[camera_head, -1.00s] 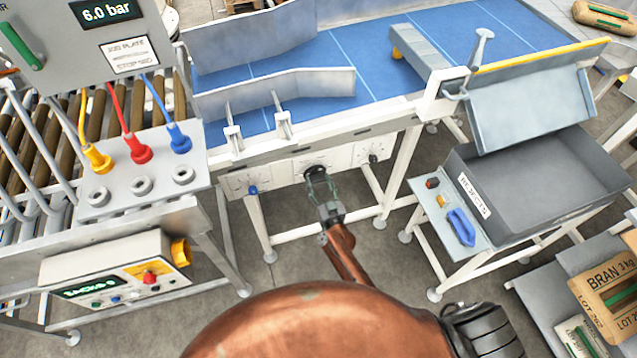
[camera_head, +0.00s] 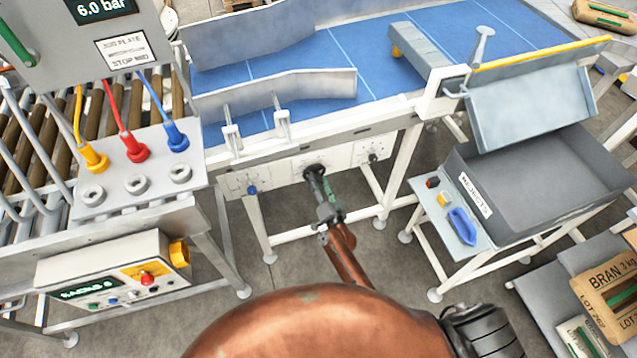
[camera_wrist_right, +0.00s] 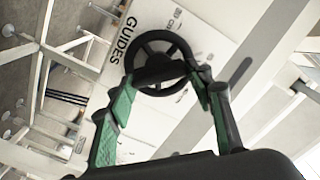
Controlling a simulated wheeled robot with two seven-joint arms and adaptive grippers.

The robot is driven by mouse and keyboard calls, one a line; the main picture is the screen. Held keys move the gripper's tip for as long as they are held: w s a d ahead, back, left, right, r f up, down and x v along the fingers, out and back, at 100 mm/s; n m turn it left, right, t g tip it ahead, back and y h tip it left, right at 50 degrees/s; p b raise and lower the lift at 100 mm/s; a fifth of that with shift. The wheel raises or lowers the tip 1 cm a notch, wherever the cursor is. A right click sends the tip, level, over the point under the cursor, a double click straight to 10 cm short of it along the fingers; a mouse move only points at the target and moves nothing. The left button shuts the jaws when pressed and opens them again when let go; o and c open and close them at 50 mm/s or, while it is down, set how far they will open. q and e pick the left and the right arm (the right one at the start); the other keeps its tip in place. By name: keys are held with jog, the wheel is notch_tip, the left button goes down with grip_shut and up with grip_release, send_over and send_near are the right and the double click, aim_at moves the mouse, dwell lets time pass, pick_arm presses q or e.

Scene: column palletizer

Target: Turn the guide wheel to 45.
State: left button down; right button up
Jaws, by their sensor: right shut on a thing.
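The guide wheel (camera_wrist_right: 181,49) is a black spoked handwheel on a white panel lettered GUIDES (camera_wrist_right: 124,40) in the right wrist view. In the head view the wheel (camera_head: 314,170) is a small dark disc at the middle of the panel under the blue conveyor. My right gripper (camera_head: 322,188) reaches it from the front. The scale marks beside the wheel are too small and partly hidden to read. My left gripper is not in view.
The blue belt (camera_head: 385,55) with metal guide rails (camera_head: 300,85) lies above the panel. A blue knob (camera_head: 252,190) and a dark knob (camera_head: 373,158) flank the wheel. A rejects bin (camera_head: 540,185) stands right. A connector box (camera_head: 135,190) and control box (camera_head: 110,270) stand left.

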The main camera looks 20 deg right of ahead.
jog(key=shift+m, duration=1)
jog(key=o, duration=1.2)
jog(key=shift+c, duration=0.2)
jog(key=shift+s+f, duration=0.1)
jog(key=shift+s, duration=0.35)
jog(key=s, duration=1.1)
jog(key=shift+d, duration=0.2)
